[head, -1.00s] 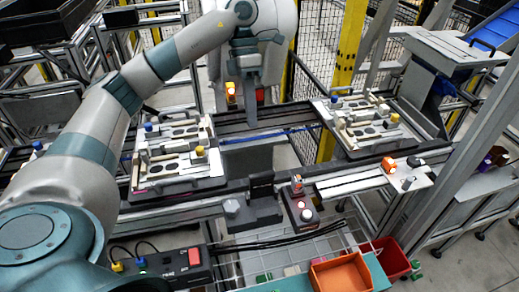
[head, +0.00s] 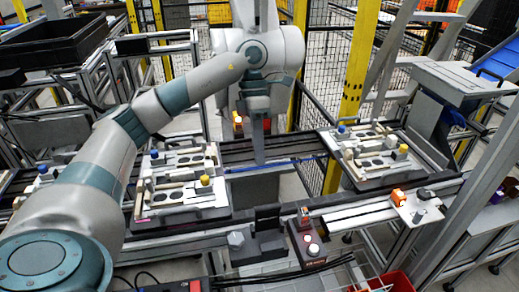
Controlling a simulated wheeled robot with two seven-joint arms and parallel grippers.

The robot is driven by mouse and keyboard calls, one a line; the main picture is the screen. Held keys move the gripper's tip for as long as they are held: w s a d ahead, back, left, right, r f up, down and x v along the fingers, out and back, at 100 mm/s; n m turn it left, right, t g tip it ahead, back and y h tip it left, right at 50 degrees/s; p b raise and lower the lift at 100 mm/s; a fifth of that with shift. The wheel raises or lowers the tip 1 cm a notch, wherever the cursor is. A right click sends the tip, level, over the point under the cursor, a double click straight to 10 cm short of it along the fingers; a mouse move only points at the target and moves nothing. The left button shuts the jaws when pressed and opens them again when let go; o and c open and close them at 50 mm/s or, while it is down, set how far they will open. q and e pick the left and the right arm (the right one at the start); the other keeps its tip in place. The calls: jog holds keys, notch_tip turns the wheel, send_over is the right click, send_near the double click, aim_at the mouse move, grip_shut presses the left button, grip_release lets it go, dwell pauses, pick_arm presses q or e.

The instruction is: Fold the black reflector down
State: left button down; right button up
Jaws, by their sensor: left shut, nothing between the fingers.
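A small black upright plate (head: 267,218), which looks like the reflector, stands on a dark block at the front rail, left of a box with a lit button. I cannot tell its exact fold angle. My left gripper (head: 259,158) points down beyond the plate, over the gap between the two pallet fixtures. It is shut and empty, apart from the plate in the picture. My right gripper is out of view.
A left pallet fixture (head: 180,214) and a right pallet fixture (head: 374,181) carry light parts. The button box (head: 308,243) and an orange-lit sensor (head: 398,197) sit along the front rail. A yellow post (head: 357,75) and mesh fence stand behind.

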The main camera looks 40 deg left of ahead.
pick_arm(q)
jog(key=p, duration=0.3)
send_near(267, 218)
jog(key=w+a+f, duration=0.3)
jog(key=shift+s+d+f+p, duration=0.15)
jog(key=shift+s+d+p, duration=0.45)
jog(key=shift+d, duration=0.15)
jog(key=shift+s+d+f+p, duration=0.15)
jog(key=shift+s+d+p, duration=0.4)
jog(key=shift+d, duration=0.25)
jog(key=shift+s+d, duration=0.1)
jog(key=shift+d, duration=0.05)
